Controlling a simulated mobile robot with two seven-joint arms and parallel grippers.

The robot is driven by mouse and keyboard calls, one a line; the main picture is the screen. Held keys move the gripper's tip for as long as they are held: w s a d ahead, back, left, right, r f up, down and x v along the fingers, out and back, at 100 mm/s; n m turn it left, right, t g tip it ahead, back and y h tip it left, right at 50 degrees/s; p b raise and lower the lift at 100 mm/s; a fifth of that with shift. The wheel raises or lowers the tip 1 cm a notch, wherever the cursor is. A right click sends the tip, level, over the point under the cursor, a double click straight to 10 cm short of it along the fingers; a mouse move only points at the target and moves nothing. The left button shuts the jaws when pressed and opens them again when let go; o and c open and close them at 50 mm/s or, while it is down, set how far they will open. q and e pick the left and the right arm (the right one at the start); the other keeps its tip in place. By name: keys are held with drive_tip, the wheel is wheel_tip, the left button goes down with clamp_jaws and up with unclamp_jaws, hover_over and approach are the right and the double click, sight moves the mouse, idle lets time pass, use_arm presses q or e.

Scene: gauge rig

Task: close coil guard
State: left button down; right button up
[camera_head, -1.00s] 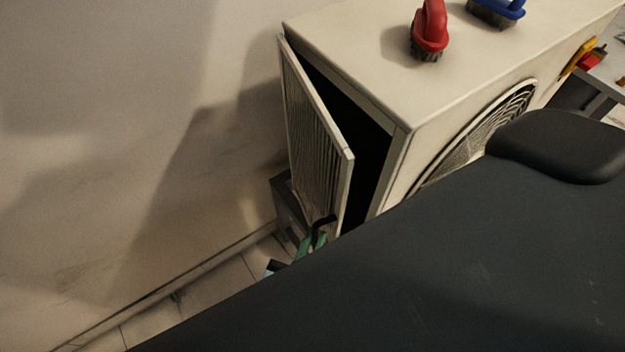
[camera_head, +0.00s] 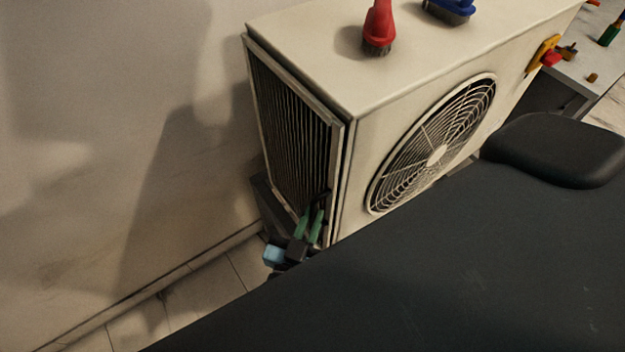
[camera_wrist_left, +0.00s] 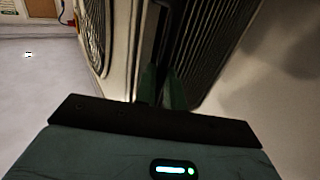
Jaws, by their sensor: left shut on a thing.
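The coil guard (camera_head: 290,135) is a slatted panel with a pale frame on the left end of the beige outdoor unit (camera_head: 375,110). It lies almost flat against that end, with a thin dark line along its near edge; I cannot tell if it is flush. My left gripper (camera_head: 318,208), with green fingers, is at the guard's lower near corner, shut on the guard. In the left wrist view, the gripper (camera_wrist_left: 162,88) meets the guard (camera_wrist_left: 210,50) beside the casing (camera_wrist_left: 125,45). The fingertips' exact hold is partly hidden. My right gripper is out of view.
A red-handled brush (camera_head: 379,28) and a blue brush (camera_head: 449,10) stand on top of the unit. The round fan grille (camera_head: 437,152) is on its front. A yellow and red part (camera_head: 545,56) is at its far right. A bare wall (camera_head: 120,130) stands at the left.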

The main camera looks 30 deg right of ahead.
use_arm(q)
drive_tip(key=shift+s+d, duration=0.35)
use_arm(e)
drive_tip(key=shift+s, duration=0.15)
use_arm(q)
drive_tip(key=c, duration=1.7)
unclamp_jaws()
drive_tip(key=shift+d, duration=0.15)
drive_tip(key=shift+c, duration=0.2)
drive_tip(key=shift+o, duration=1.2)
drive_tip(key=shift+d, duration=0.15)
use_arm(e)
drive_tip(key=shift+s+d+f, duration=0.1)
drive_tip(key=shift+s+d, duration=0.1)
use_arm(q)
drive_tip(key=shift+w, duration=0.1)
drive_tip(key=shift+a, duration=0.2)
